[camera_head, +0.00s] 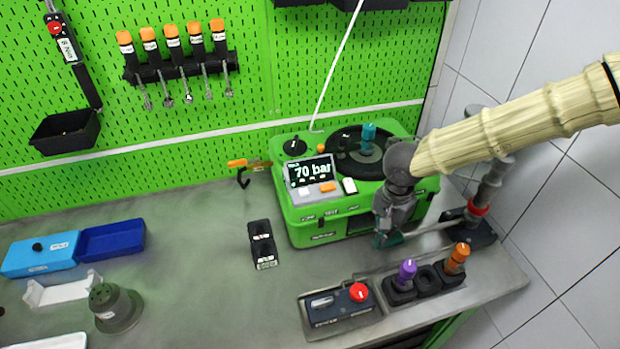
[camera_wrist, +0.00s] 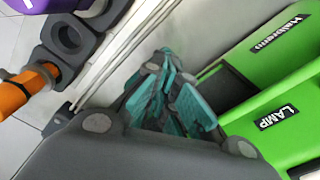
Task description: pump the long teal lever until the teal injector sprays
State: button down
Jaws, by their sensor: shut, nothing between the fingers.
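The teal injector (camera_head: 368,138) stands upright on the black disc of the green tester. The tester's display (camera_head: 310,172) reads 70 bar. I see no spray. My gripper (camera_head: 387,240) points down in front of the tester's right front side. Its teal fingers also show in the wrist view (camera_wrist: 165,95), closed together with nothing seen between them. A long pale lever rod (camera_head: 432,228) runs from the pump base (camera_head: 478,236) at the right towards my gripper, and thin rods (camera_wrist: 122,50) pass beside the fingers in the wrist view. A teal handle cannot be told apart from the fingers.
In front stand a holder with purple (camera_head: 407,270) and orange (camera_head: 458,256) topped injectors and a box with a red button (camera_head: 358,292). A black two-hole block (camera_head: 262,244) stands left of the tester. Blue trays (camera_head: 110,240) lie far left.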

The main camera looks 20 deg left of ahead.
jog(key=shift+r, duration=0.15)
jog(key=r+p, duration=0.2)
jog(key=p, duration=0.1)
jog(key=r+p, duration=0.4)
jog(key=p, duration=0.1)
jog(key=shift+w+d+r+p, duration=0.25)
jog(key=shift+d+r+p, duration=0.05)
jog(key=shift+d, duration=0.1)
jog(key=shift+f, duration=0.15)
dwell(0.3)
